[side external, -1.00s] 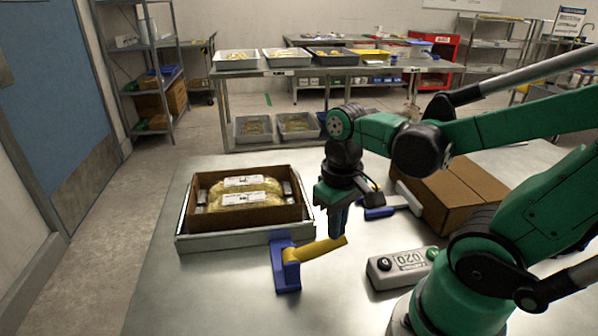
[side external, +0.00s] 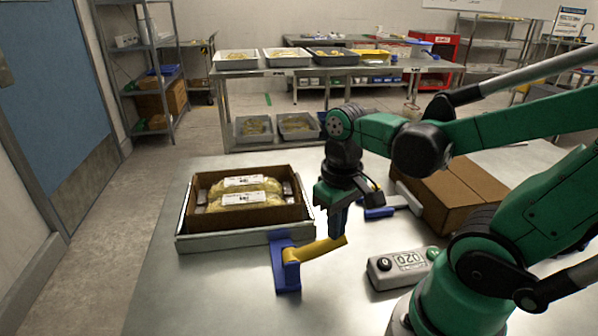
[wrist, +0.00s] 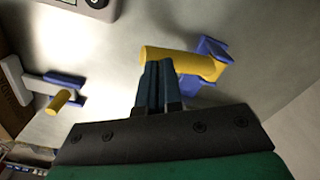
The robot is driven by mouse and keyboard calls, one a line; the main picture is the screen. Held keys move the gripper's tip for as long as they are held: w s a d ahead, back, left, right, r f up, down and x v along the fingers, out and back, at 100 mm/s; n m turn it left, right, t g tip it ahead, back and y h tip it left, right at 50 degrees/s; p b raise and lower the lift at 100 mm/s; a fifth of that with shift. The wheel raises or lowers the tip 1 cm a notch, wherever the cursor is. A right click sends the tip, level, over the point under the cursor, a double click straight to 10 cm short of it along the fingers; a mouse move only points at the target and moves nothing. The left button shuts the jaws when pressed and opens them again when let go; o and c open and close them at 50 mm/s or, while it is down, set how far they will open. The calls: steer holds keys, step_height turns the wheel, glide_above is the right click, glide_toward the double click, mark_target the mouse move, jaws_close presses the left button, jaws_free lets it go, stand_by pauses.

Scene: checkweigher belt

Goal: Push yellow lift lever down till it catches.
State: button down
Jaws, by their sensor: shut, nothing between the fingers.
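The yellow lift lever (side external: 316,249) sticks out to the right and slightly upward from its blue bracket (side external: 287,276), which stands on the steel table in front of the tray. In the wrist view the lever (wrist: 190,63) runs across the view into the blue bracket (wrist: 213,50). My gripper (side external: 338,235) is shut and empty, pointing down at the free end of the lever. In the wrist view its closed fingertips (wrist: 158,64) overlap the lever near that end; whether they touch it I cannot tell.
A cardboard box (side external: 247,216) with bagged yellow food sits on the metal platform (side external: 232,241) behind the lever. A grey display unit (side external: 400,268) stands at right. A white-and-blue part (side external: 397,203) and a closed carton (side external: 447,190) lie behind my gripper. The front left table is clear.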

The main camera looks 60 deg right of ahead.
mark_target(334, 245)
steer(key=shift+f, duration=2.25)
steer(key=shift+r, duration=4)
steer(key=w+a+n+t, duration=0.1)
steer(key=w+t, duration=0.1)
steer(key=w+a+n+t, duration=0.1)
steer(key=w+t, duration=0.1)
steer(key=w+a+r+t, duration=0.1)
steer(key=w+t, duration=0.1)
steer(key=shift+a+n, duration=0.15)
steer(key=shift+n, duration=0.25)
steer(key=shift+w+a+r+t, duration=0.1)
steer(key=shift+w+a+t, duration=0.15)
steer(key=shift+t, duration=0.25)
